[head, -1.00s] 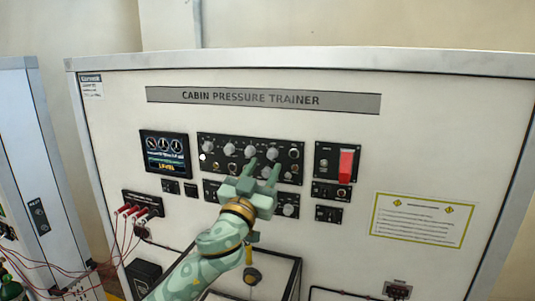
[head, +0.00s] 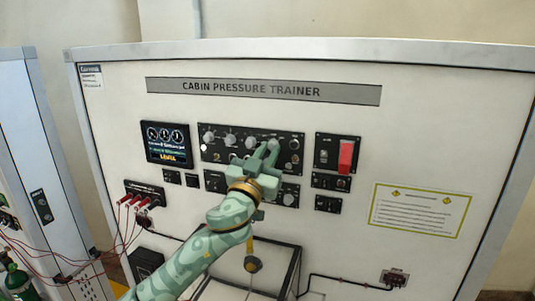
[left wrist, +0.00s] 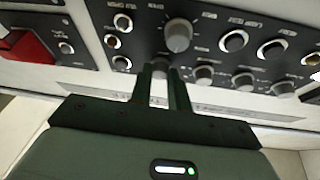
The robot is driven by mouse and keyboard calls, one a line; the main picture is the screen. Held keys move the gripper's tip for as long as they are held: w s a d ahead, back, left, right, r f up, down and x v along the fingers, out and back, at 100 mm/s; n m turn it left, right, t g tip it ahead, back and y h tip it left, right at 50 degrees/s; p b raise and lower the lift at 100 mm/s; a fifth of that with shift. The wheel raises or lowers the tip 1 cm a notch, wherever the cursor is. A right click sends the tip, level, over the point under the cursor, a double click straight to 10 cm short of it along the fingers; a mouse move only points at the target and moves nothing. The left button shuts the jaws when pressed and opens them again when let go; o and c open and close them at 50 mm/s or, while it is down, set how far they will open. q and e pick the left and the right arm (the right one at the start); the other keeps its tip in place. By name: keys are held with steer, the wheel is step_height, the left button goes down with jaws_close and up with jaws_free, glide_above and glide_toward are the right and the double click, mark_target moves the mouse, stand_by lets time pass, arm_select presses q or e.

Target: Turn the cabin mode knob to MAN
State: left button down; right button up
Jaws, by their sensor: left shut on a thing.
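The upper black control panel (head: 203,150) on the cabin pressure trainer carries a top row of grey knobs. My left gripper (head: 266,151) reaches up to this row, right of the panel's middle. In the left wrist view the two dark fingers (left wrist: 161,82) are shut on a small grey knob (left wrist: 158,69), one in the top row. Its label is not readable, so I cannot confirm from print that it is the cabin mode knob or read its setting. The fingers hide much of it. My right gripper is not in view.
A red switch (head: 346,156) sits on a small panel to the right. Other knobs (left wrist: 203,75) stand close beside my fingers, with a larger knob (left wrist: 178,35) near them. A display (head: 167,143) is at left. Red plugs with cables (head: 138,200) hang below it.

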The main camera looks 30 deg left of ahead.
arm_select(q)
steer(key=shift+m+h, duration=0.4)
steer(key=shift+m, duration=0.1)
steer(key=m+h, duration=0.1)
steer(key=m, duration=0.1)
steer(key=m+h, duration=0.1)
steer(key=m, duration=0.1)
steer(key=m+h, duration=0.1)
steer(key=m, duration=0.1)
steer(key=shift+a+m+g, duration=0.25)
steer(key=shift+m+g, duration=0.15)
steer(key=m, duration=0.2)
steer(key=m+g+h, duration=0.1)
steer(key=m+h, duration=0.1)
steer(key=m, duration=0.1)
steer(key=shift+s+a+r+m+g, duration=0.1)
steer(key=shift+r+m+g, duration=0.15)
steer(key=shift+m+g, duration=0.05)
steer(key=m, duration=0.1)
steer(key=m+g, duration=0.1)
steer(key=m, duration=0.2)
steer(key=shift+a+r+m+g+h, duration=0.1)
steer(key=shift+r+m+g+h, duration=0.2)
steer(key=shift+m, duration=0.1)
steer(key=m+g, duration=0.1)
steer(key=m, duration=0.3)
steer(key=shift+g, duration=0.4)
steer(key=shift+m, duration=0.3)
steer(key=c, duration=1.3)
jaws_free()
